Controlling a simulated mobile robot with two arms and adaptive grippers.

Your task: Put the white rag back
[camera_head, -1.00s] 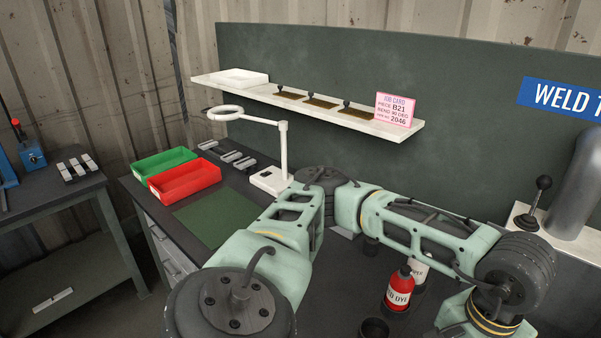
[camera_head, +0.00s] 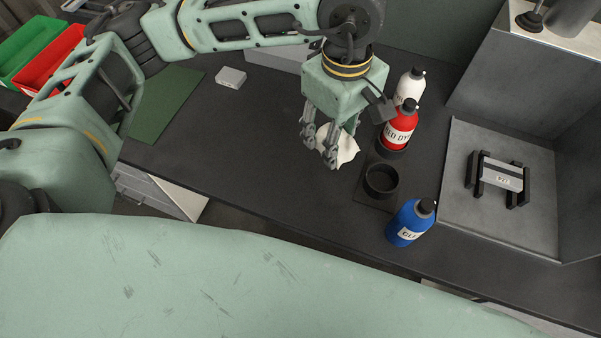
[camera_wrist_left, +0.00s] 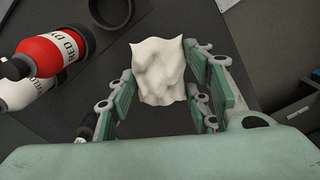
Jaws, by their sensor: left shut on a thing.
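The white rag (camera_head: 347,150) is a small crumpled cloth at the middle of the bench in the head view. My left gripper (camera_head: 322,149) reaches down from above and is shut on it. In the left wrist view the rag (camera_wrist_left: 160,72) sits between the fingers of my left gripper (camera_wrist_left: 162,88). The fingers hide parts of its sides. I cannot tell whether the rag touches the bench top. My right gripper is not in view.
A red dye bottle (camera_head: 399,127) and a white bottle (camera_head: 410,87) stand just right of the gripper. An empty dark ring holder (camera_head: 381,181) and a blue bottle (camera_head: 410,223) are nearer. The dark bench (camera_head: 260,165) is clear to the left.

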